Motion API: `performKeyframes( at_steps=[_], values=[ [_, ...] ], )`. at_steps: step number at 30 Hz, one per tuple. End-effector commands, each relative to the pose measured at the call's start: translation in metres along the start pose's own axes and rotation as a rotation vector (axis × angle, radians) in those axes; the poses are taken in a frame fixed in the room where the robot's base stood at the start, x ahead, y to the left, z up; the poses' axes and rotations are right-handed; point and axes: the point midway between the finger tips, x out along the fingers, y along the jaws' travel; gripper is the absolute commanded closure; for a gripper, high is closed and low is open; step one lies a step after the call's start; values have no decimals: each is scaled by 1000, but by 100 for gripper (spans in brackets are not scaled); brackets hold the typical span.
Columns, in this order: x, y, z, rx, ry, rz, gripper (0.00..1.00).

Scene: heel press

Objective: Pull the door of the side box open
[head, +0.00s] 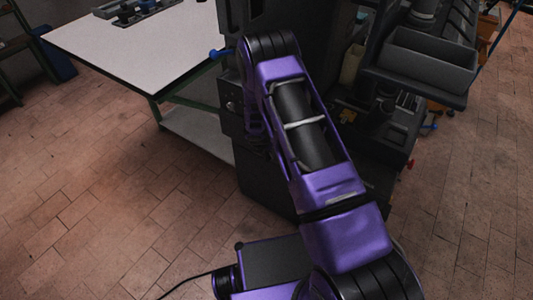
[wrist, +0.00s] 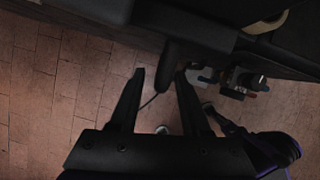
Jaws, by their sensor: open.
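The side box appears to be the dark box (head: 231,118) on the left flank of the dark machine, with a small round fitting on its face. My arm covers its right part, and I cannot make out its door edge or whether it is ajar. My gripper is hidden behind my arm in the head view. In the wrist view my gripper (wrist: 160,73) has its two black fingers apart. A dark, rounded bar (wrist: 182,50), possibly a handle, reaches down near the fingertips, closer to the right finger. I cannot tell whether it touches.
A white-topped table (head: 135,45) with a green frame stands left of the machine. A blue-knobbed lever (head: 215,53) sticks out above the box. A dark open bin (head: 430,60) is on the right. The tiled floor (head: 90,190) at left is clear.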

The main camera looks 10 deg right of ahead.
Motion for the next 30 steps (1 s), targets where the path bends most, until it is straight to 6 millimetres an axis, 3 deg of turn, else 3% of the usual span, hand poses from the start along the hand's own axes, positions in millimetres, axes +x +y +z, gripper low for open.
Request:
performKeyframes(
  at_steps=[12,20,30],
  values=[
    [9,0,0,0,0,0,53],
    [9,0,0,0,0,0,98],
    [9,0,0,0,0,0,100]
  ],
)
